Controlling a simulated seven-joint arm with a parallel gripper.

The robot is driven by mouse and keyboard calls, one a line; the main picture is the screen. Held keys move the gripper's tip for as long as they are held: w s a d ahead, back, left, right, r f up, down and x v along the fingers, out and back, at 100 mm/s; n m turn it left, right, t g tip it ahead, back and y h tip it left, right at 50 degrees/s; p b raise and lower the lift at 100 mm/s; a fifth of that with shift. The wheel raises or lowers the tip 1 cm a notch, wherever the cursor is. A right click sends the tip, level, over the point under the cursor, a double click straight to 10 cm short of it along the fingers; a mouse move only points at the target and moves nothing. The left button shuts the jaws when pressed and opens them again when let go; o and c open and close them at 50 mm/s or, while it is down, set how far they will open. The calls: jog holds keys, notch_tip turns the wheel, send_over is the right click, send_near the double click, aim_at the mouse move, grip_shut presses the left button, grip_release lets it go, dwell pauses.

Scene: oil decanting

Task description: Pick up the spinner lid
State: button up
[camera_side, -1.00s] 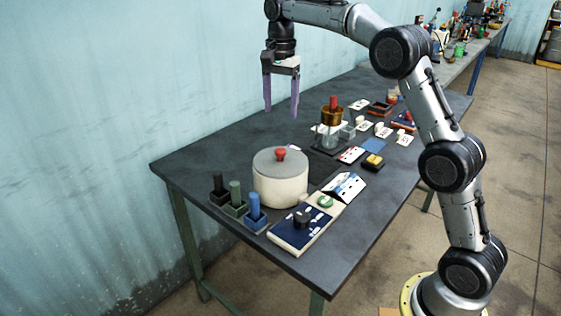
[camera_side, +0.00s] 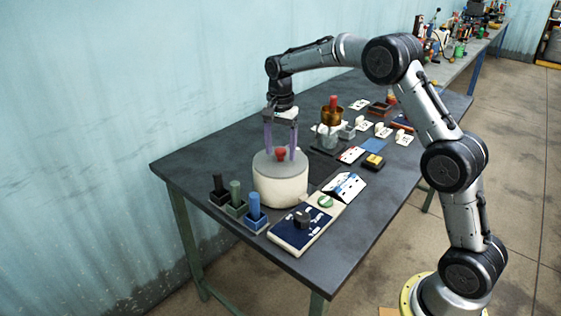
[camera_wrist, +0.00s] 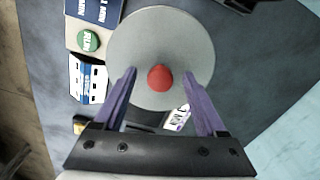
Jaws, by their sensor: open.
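The spinner lid (camera_side: 266,165) is a flat grey disc with a red knob (camera_side: 281,154) at its centre. It rests on top of the round cream spinner body (camera_side: 281,188) on the dark table. My gripper (camera_side: 281,155) is open, pointing down, with purple fingers on either side of the knob just above the lid. In the wrist view my gripper (camera_wrist: 161,72) has its fingertips left and right of the knob, apart from it.
A control panel (camera_side: 300,232) with a dark knob and green button stands in front. Black, green and blue holders (camera_side: 236,205) sit front left. A stand with a copper-coloured pot (camera_side: 332,115), labelled cards and a yellow-black block (camera_side: 373,162) lie behind right. The table's left back is clear.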

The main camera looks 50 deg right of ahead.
jog(key=shift+f, duration=0.45)
grip_shut()
jog(key=shift+r, duration=0.15)
